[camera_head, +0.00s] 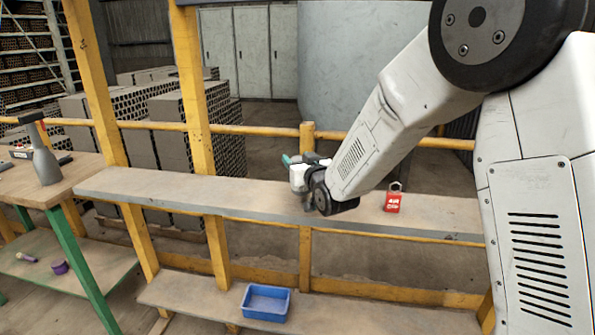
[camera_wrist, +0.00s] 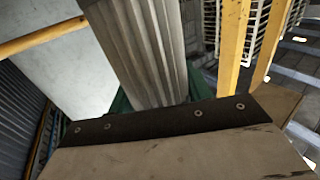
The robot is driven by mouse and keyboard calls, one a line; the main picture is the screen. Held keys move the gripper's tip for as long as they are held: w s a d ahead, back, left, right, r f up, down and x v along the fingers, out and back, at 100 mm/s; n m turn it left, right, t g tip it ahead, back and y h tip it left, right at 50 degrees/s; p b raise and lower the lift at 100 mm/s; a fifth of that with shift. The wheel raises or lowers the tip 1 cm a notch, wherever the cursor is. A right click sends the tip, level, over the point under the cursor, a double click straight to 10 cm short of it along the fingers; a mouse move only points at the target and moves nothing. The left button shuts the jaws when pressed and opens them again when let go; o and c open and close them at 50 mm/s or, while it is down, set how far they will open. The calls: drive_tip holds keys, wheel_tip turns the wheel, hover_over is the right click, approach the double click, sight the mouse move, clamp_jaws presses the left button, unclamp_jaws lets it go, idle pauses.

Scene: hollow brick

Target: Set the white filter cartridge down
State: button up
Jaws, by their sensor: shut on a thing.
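My gripper (camera_head: 303,167) is over the long plank shelf (camera_head: 190,189), near its middle, and shows small behind my wrist. It is shut on the white filter cartridge (camera_wrist: 139,48), which fills the upper middle of the wrist view as a pale, pleated body. Dark green finger parts show beside its lower end there. In the head view only a small whitish patch shows at the gripper. I cannot tell whether the cartridge touches the plank.
A red padlock-like item (camera_head: 393,199) stands on the plank right of my gripper. A blue tray (camera_head: 266,302) sits on the lower board.

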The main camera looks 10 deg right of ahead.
drive_tip(key=f, duration=0.1)
drive_tip(key=w+f, duration=0.1)
drive_tip(key=f, duration=0.1)
drive_tip(key=shift+f, duration=0.3)
drive_tip(key=shift+s+f, duration=0.2)
drive_tip(key=shift+f, duration=0.4)
drive_tip(key=o, duration=1)
drive_tip(key=shift+f, duration=0.2)
drive_tip(key=shift+r, duration=0.2)
drive_tip(key=r+v, duration=0.1)
drive_tip(key=v, duration=1)
drive_tip(key=shift+s, duration=0.3)
